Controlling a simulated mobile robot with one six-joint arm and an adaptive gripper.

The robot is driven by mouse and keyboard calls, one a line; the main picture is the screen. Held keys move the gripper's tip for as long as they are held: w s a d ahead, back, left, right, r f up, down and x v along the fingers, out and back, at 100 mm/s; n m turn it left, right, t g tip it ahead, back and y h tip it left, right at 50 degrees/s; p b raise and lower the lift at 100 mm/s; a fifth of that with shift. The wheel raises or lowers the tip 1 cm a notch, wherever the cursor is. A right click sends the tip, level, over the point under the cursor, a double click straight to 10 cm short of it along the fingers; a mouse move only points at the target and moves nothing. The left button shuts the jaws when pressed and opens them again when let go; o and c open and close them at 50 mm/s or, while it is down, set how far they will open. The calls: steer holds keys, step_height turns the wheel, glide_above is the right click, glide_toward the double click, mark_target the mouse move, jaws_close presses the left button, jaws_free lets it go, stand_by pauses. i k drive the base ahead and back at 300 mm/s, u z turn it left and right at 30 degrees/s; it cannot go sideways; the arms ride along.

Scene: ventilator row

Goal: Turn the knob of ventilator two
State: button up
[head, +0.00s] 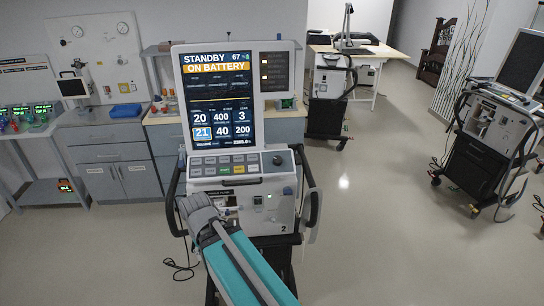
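Ventilator two (257,222) stands in the middle of the head view, with a "2" on its lower front. Its upright screen (219,98) reads STANDBY ON BATTERY, with a highlighted 21 among the settings. A small dark round knob (277,160) sits at the right end of the button panel below the screen. My teal arm comes up from the bottom, and my grey gripper (196,206) is in front of the machine's lower left, left of and below the knob. It appears apart from the knob. Its fingers are too unclear to show whether it is open.
Black side handles (313,207) flank the ventilator. Other wheeled machines stand behind (331,100) and at the right (484,145). Grey cabinets (117,165) and a shelf bench (45,140) line the left. Floor is clear at the right, and a cable (181,267) lies at left.

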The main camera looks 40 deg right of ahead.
mark_target(277, 161)
steer(key=z, duration=0.95)
